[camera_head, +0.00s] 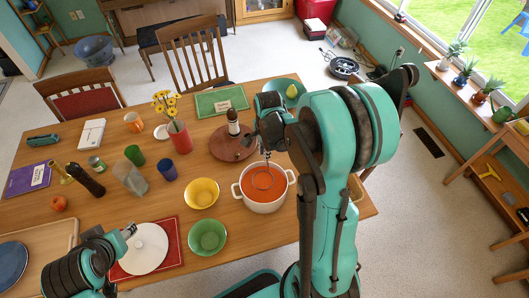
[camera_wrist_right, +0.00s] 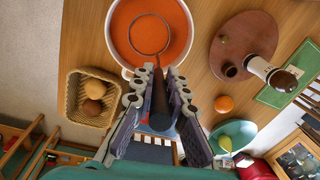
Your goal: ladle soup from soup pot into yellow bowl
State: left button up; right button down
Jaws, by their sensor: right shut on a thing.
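The white soup pot (camera_head: 263,207) stands right of centre on the table, full of orange soup (camera_head: 254,180). The yellow bowl (camera_head: 201,193) sits just left of it and looks empty. My right gripper (camera_head: 268,142) is above the pot's far side. In the right wrist view my right gripper (camera_wrist_right: 160,106) is shut on the dark handle of a ladle (camera_wrist_right: 159,92). The ladle's round head (camera_wrist_right: 150,34) is over or in the soup; its depth is unclear.
A green bowl (camera_head: 207,237) stands in front of the yellow bowl. A round wooden board (camera_head: 230,150) with a bottle is behind the pot. A basket (camera_wrist_right: 88,98) lies beside the pot.

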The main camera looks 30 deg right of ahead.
jog(key=shift+r+p, duration=2.15)
jog(key=shift+r, duration=1.05)
jog(key=shift+f, duration=0.1)
